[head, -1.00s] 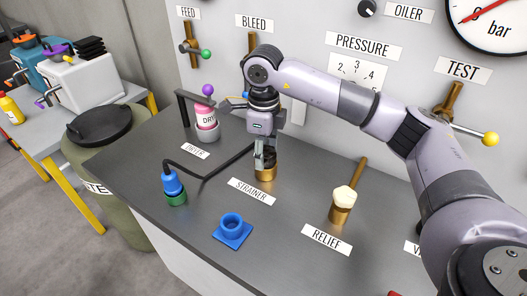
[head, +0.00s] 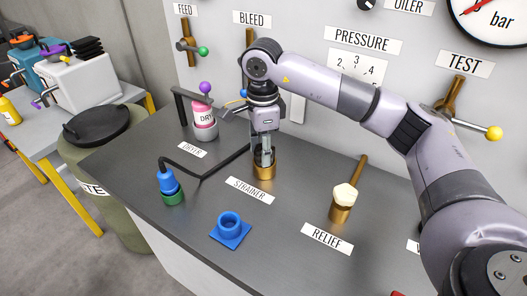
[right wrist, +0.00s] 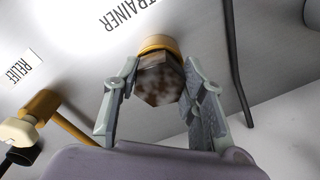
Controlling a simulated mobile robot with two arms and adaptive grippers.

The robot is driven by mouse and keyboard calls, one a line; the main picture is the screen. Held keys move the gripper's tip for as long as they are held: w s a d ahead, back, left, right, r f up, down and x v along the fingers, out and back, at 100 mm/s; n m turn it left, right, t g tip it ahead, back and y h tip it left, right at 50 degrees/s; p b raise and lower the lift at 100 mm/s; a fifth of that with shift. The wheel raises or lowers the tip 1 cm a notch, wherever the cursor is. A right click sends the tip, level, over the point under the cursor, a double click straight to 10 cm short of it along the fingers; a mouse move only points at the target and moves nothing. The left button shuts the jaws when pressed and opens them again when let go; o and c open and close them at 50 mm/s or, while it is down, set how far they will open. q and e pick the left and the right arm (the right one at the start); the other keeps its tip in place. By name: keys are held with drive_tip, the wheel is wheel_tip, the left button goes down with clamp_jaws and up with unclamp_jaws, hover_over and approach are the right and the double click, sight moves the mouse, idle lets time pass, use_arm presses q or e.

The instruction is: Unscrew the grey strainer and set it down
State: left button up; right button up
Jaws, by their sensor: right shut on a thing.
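The grey strainer (right wrist: 158,80) is a mottled grey-brown, faceted piece between the fingers of my right gripper (right wrist: 160,92) in the right wrist view. Behind it shows the rim of a brass-coloured socket (right wrist: 158,43), which also stands on the bench behind the STRAINER label in the head view (head: 264,172). In the head view my right gripper (head: 264,157) points down over this socket and is shut on the strainer, which its fingers mostly hide there. I cannot tell whether the strainer is still seated in the socket or slightly raised. My left gripper is not in view.
A blue square holder (head: 231,231) stands on the bench in front. A blue-and-green fitting with a black hose (head: 171,187) is to its left, the pink dryer bottle (head: 204,118) behind. The cream-topped relief valve (head: 343,203) stands right. Bare bench lies between them.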

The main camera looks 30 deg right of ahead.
drive_tip(key=n, duration=0.3)
drive_tip(key=n+b, duration=0.1)
drive_tip(key=n, duration=0.1)
drive_tip(key=shift+s+a+f+n, duration=0.2)
drive_tip(key=shift+s+f+n, duration=0.05)
drive_tip(key=shift+f+n, duration=0.05)
drive_tip(key=n, duration=0.3)
drive_tip(key=shift+r+b, duration=0.15)
drive_tip(key=shift+b, duration=0.15)
drive_tip(key=o, duration=0.8)
drive_tip(key=shift+o, duration=0.9)
drive_tip(key=shift+w+a+r, duration=0.1)
drive_tip(key=shift+w+a, duration=0.1)
drive_tip(key=shift+d, duration=0.2)
